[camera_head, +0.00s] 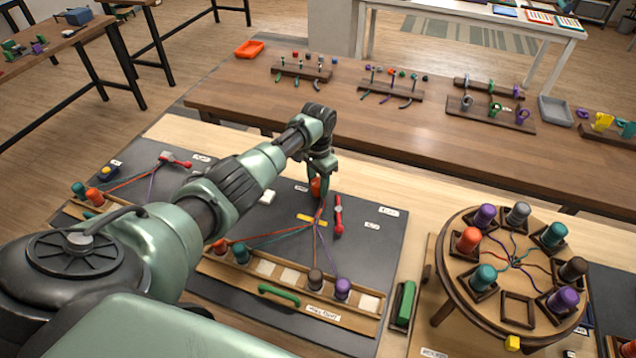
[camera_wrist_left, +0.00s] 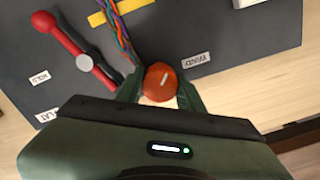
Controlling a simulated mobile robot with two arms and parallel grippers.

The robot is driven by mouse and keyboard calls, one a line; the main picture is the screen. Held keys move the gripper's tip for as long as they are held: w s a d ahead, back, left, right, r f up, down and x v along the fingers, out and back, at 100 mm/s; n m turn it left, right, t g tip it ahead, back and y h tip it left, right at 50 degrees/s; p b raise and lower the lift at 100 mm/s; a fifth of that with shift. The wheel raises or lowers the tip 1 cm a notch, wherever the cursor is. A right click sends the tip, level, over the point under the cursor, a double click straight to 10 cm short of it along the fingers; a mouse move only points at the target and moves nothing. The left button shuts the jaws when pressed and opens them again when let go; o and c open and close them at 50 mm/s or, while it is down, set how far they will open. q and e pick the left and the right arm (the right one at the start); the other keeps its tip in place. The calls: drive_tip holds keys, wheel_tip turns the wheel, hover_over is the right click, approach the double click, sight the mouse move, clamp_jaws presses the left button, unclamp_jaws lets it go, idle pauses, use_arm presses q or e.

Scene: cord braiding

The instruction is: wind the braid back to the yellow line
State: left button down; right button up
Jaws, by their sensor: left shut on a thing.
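My left gripper (camera_head: 317,184) is over the dark board, shut on an orange knob (camera_head: 316,188). In the left wrist view the knob (camera_wrist_left: 159,82) has a white mark on top and sits between the two fingers, beside a label reading WIND. The braid (camera_wrist_left: 122,38) of several coloured cords runs from the knob's side across the yellow line (camera_wrist_left: 117,11). In the head view the yellow line (camera_head: 311,219) lies just in front of the gripper, and the cords fan out from there to several bobbins. The braid's end near the knob is partly hidden. My right gripper is not in view.
A red lever (camera_head: 338,214) stands close to the right of the braid. A wooden rail (camera_head: 290,289) with bobbins and a green handle (camera_head: 279,293) lies nearer. A round stand (camera_head: 460,300) with several bobbins is at the right. A long wooden table (camera_head: 400,140) is behind.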

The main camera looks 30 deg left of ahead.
sight(318, 182)
use_arm(q)
drive_tip(key=m, duration=0.6)
drive_tip(key=m+b, duration=0.1)
drive_tip(key=m, duration=0.5)
drive_tip(key=shift+m, duration=0.4)
drive_tip(key=shift+r, duration=0.1)
drive_tip(key=c, duration=0.9)
unclamp_jaws()
wheel_tip(318, 182, up, 8)
drive_tip(key=shift+f+b, duration=0.15)
drive_tip(key=shift+b, duration=0.35)
